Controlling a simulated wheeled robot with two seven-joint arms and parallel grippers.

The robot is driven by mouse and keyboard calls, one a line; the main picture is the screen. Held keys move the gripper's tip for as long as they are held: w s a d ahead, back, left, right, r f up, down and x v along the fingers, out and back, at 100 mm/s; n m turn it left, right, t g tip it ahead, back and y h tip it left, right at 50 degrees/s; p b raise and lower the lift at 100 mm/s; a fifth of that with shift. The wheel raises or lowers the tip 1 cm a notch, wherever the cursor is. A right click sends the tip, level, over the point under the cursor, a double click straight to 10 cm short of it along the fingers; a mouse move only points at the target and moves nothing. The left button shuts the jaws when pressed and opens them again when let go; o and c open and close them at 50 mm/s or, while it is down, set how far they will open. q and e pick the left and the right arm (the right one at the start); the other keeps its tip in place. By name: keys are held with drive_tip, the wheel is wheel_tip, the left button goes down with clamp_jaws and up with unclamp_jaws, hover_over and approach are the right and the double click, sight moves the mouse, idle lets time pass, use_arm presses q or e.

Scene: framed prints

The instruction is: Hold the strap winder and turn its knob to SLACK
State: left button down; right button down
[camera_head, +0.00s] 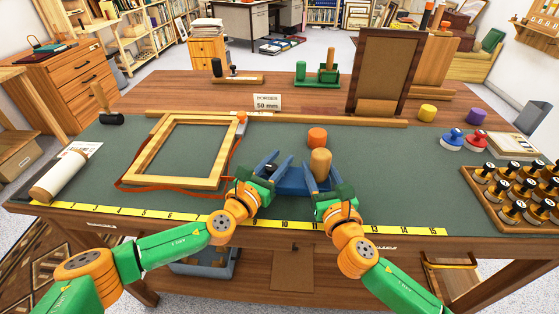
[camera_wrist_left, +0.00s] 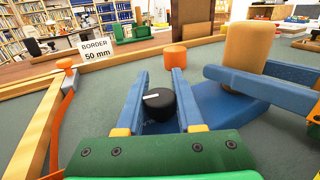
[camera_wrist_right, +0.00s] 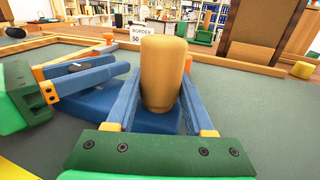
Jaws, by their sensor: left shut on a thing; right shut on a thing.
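The strap winder has a blue base (camera_head: 292,187) on the green mat, an upright wooden handle (camera_head: 320,162) at its right and a black knob (camera_wrist_left: 160,106) at its left. My left gripper (camera_head: 274,162) is shut on the knob, one finger on each side. A short white mark shows on the knob's top, toward its left; lettering on the base beside it is unreadable. My right gripper (camera_wrist_right: 165,95) is shut on the wooden handle, which stands between its fingers. A wooden frame (camera_head: 136,153) with an orange strap (camera_head: 150,188) around it lies left of the winder.
An orange cylinder (camera_head: 317,137) stands just behind the winder. A yellow ruler (camera_head: 190,217) runs along the front edge. A wooden rail (camera_head: 350,121) borders the mat's back. A tray (camera_head: 480,195) of black-topped pieces sits at right. Mat right of the winder is clear.

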use_arm(q)
drive_tip(key=c, duration=0.5)
unclamp_jaws()
drive_tip(key=shift+a, duration=0.1)
drive_tip(key=shift+c, duration=0.2)
drive_tip(key=v, duration=1.2)
use_arm(e)
drive_tip(key=shift+c, duration=1)
unclamp_jaws()
